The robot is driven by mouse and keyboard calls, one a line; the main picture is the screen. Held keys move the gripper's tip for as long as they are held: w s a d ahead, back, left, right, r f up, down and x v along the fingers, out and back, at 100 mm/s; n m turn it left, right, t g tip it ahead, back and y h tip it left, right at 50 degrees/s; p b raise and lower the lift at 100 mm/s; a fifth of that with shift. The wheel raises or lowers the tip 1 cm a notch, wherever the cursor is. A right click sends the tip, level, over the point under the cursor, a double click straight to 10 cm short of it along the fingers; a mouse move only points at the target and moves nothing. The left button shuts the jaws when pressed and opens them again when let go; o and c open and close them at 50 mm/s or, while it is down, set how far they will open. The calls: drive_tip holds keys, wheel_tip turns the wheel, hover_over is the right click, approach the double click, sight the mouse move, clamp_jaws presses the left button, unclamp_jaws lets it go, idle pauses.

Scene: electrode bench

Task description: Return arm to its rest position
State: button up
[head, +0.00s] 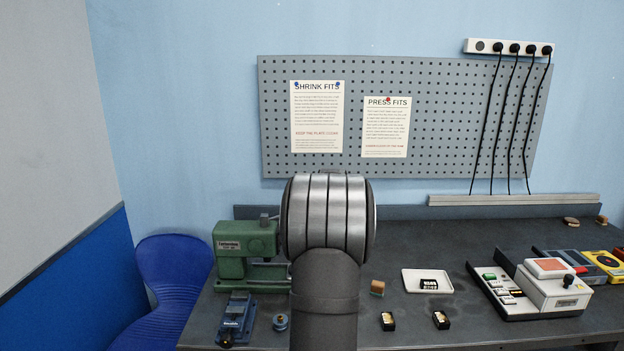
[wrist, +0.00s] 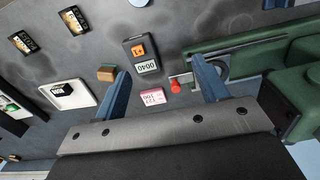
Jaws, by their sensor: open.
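My gripper (wrist: 160,69) shows in the wrist view with its two blue fingers wide apart and nothing between them. It hangs above the dark bench (wrist: 200,20). Beyond the fingers lies a dark device (wrist: 141,55) with an orange square and a white label. A pink and white tag (wrist: 152,97) and a red knob (wrist: 175,86) show in the gap between the fingers. In the head view my arm stands upright in the middle and hides the gripper and part of the bench.
A green press (head: 246,252) stands left of my arm, with a blue vise (head: 237,320) in front. A white tray (head: 412,283), a brown block (head: 377,287), two small dark boxes (head: 388,321) and a white machine (head: 548,290) are to the right. A blue chair (head: 172,270) is at left.

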drive_tip(key=s+a, duration=0.3)
drive_tip(key=a, duration=0.4)
drive_tip(key=s+a, duration=0.3)
drive_tip(key=a, duration=0.4)
drive_tip(key=w+d, duration=0.4)
drive_tip(key=d, duration=0.8)
drive_tip(key=w+d, duration=0.4)
drive_tip(key=d, duration=0.8)
drive_tip(key=s+d+f, duration=0.1)
drive_tip(key=d+f, duration=0.1)
drive_tip(key=d, duration=1.1)
drive_tip(key=s+d+f, duration=0.1)
drive_tip(key=d+f, duration=0.2)
drive_tip(key=d, duration=1)
drive_tip(key=shift+m, duration=0.3)
drive_tip(key=shift+f, duration=0.1)
